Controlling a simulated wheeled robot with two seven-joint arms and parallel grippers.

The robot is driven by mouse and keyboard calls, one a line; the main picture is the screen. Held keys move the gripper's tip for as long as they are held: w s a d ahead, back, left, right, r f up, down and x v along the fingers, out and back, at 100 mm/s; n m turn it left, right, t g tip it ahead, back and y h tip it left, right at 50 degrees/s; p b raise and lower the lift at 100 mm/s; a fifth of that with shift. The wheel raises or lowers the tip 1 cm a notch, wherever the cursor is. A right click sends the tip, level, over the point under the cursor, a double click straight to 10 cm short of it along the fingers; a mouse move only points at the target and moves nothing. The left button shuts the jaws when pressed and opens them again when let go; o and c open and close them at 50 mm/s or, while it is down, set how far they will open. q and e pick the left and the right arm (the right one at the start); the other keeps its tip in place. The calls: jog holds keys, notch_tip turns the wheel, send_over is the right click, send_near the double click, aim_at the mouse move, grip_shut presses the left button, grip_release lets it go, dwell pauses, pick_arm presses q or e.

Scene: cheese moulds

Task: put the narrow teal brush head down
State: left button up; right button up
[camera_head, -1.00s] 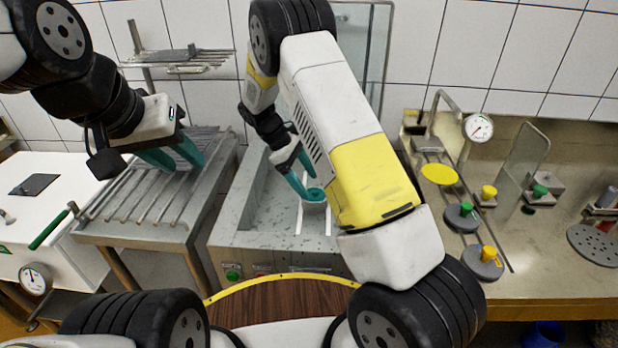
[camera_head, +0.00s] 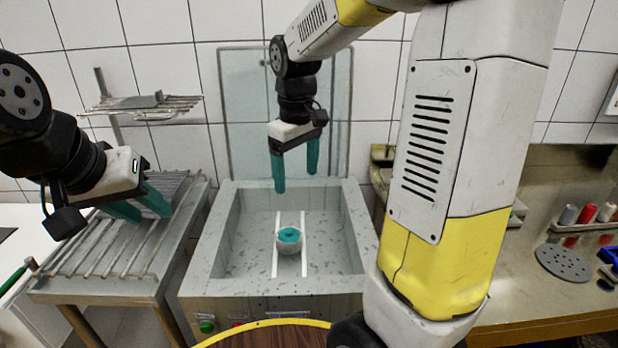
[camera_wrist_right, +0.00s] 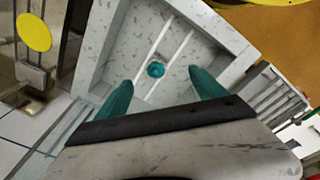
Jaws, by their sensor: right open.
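A small round piece with a teal top (camera_head: 289,235) and a pale body, seemingly the narrow teal brush head, stands on two white rails in the grey sink basin (camera_head: 343,262). In the right wrist view its teal top (camera_wrist_right: 155,70) shows between my fingers, farther off. My right gripper (camera_head: 296,184) is open and empty, pointing down above the back of the basin, clear of the piece. My left gripper (camera_head: 146,212) is open with nothing seen in it, low over the slatted rack at the left.
The slatted rack (camera_head: 90,258) stands left of the basin, with a small wire shelf (camera_head: 150,106) above it. A glass panel (camera_head: 235,130) rises behind the basin. My right arm hides part of the right worktop, where a perforated grey disc (camera_head: 563,262) lies.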

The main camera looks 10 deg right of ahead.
jog(key=s+d+r+m+t+y, duration=0.1)
jog(key=s+r+m+t, duration=0.1)
jog(key=s, duration=0.5)
jog(key=s+r+m+t+y, duration=0.1)
jog(key=s+r+m+t, duration=0.2)
jog(key=s, duration=0.5)
jog(key=shift+d+r+m, duration=0.25)
jog(key=shift+d+m, duration=0.1)
jog(key=shift+m, duration=0.15)
jog(key=shift+c, duration=0.2)
dwell(0.4)
